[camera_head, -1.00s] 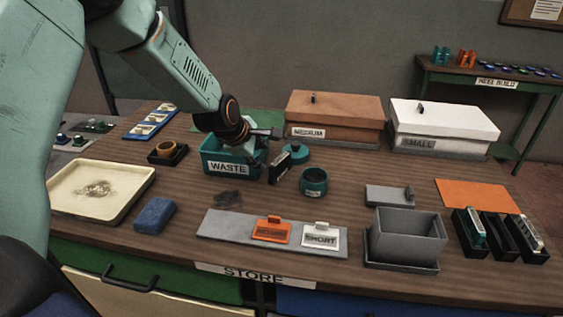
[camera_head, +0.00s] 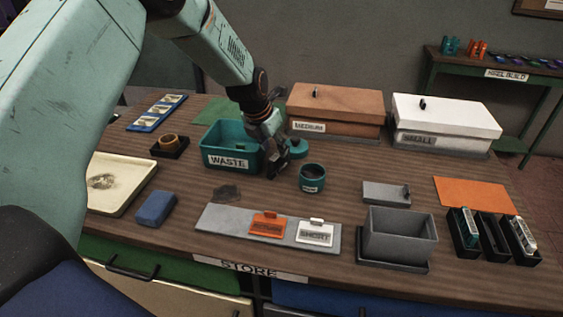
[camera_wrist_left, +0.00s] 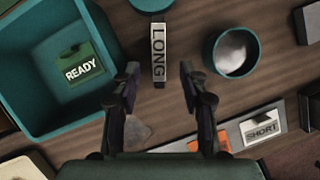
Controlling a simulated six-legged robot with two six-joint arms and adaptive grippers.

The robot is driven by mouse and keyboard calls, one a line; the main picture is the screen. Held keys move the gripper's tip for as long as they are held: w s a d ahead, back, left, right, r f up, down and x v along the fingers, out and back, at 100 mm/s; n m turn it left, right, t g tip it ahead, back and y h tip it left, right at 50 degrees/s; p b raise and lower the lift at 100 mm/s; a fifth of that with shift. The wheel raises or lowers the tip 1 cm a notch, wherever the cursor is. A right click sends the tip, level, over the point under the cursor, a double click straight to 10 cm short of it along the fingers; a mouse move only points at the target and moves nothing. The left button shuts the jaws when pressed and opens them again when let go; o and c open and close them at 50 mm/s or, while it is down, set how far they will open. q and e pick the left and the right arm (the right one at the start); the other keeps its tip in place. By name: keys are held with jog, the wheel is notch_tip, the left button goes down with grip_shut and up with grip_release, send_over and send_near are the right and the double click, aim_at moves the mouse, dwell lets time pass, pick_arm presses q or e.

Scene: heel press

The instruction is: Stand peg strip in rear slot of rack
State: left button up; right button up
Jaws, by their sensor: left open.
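A black rack (camera_head: 481,231) stands at the right of the table with several narrow slots. Its left and right slots hold pale-topped pieces, and the middle one looks empty. My left gripper (camera_head: 274,172) points down beside the teal WASTE bin. In the left wrist view my left gripper (camera_wrist_left: 160,108) is open. A narrow pale strip labelled LONG (camera_wrist_left: 160,50) lies between and just beyond its fingertips, apart from both. I cannot tell whether this is the peg strip. In the head view the gripper hides the strip. My right gripper is not in view.
The WASTE bin (camera_head: 227,160) is close at the gripper's left and holds a green READY tag (camera_wrist_left: 82,68). A teal cup (camera_head: 312,178) stands to the right. Brown MEDIUM (camera_head: 330,108) and white SMALL (camera_head: 440,120) boxes stand behind.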

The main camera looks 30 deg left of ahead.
aim_at(277, 155)
pick_arm(q)
jog(key=x, duration=0.3)
jog(key=shift+a, duration=0.25)
jog(key=shift+f+b, duration=0.3)
jog(key=x, duration=0.4)
jog(key=shift+w+d+f+b, duration=0.2)
jog(key=shift+w+d+b, duration=0.1)
jog(key=shift+w, duration=0.05)
jog(key=shift+s+a+r, duration=0.1)
jog(key=shift+s+a, duration=0.05)
jog(key=shift+a, duration=0.05)
jog(key=shift+s+r, duration=0.2)
jog(key=shift+s, duration=0.05)
jog(key=shift+c, duration=1.3)
jog(key=shift+w+d+f, duration=0.2)
jog(key=shift+w, duration=0.1)
jog(key=c, duration=0.5)
jog(key=shift+c, duration=0.5)
jog(key=shift+s+a+r, duration=0.1)
jog(key=shift+s+r, duration=0.05)
jog(key=shift+s, duration=0.05)
grip_shut()
